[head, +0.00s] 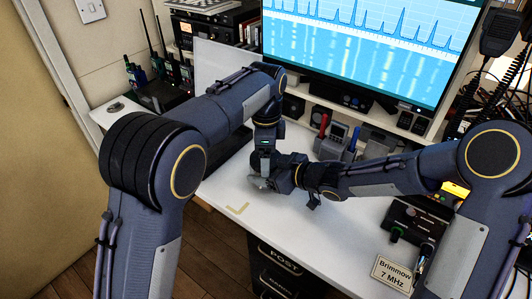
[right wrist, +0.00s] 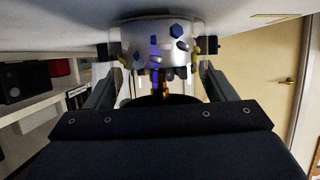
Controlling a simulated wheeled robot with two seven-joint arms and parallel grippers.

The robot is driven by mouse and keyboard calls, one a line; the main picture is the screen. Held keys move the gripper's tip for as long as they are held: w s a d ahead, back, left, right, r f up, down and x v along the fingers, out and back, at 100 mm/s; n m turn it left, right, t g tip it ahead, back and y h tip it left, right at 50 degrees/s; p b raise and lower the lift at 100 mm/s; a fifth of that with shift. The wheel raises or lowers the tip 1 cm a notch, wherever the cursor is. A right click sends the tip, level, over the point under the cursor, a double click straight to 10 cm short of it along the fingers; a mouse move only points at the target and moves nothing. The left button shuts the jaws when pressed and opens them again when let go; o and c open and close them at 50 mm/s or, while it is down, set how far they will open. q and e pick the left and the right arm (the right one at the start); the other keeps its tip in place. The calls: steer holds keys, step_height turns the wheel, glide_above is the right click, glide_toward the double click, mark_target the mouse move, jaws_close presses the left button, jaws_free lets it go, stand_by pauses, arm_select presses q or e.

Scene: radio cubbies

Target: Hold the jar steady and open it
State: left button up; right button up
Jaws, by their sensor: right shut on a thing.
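The jar (right wrist: 155,42) is clear, with blue, white and gold bits inside, and shows upside down in the right wrist view. My right gripper (right wrist: 158,62) has one finger on each side of it and is shut on it. In the head view my right gripper (head: 266,183) lies low over the desk, coming from the right, and mostly hides the jar. My left gripper (head: 265,152) points down just above it; its fingers are hidden. A dark round shape shows by the jar's top in the wrist view; I cannot tell whether it is the lid.
A monitor (head: 365,45) and shelf stand behind. Handheld radios (head: 170,68) stand at the left. A black box (head: 412,225) and a Brimmow sign (head: 393,274) sit at the right.

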arm_select(q)
steer(key=shift+o, duration=0.8)
steer(key=shift+s, duration=0.1)
steer(key=shift+r, duration=2.25)
steer(key=shift+c, duration=0.4)
steer(key=r+m, duration=0.1)
steer(key=m, duration=0.1)
steer(key=shift+m, duration=0.4)
step_height(320, 180, up, 2)
steer(key=m, duration=0.3)
steer(key=shift+m, duration=0.4)
steer(key=shift+f, duration=3.8)
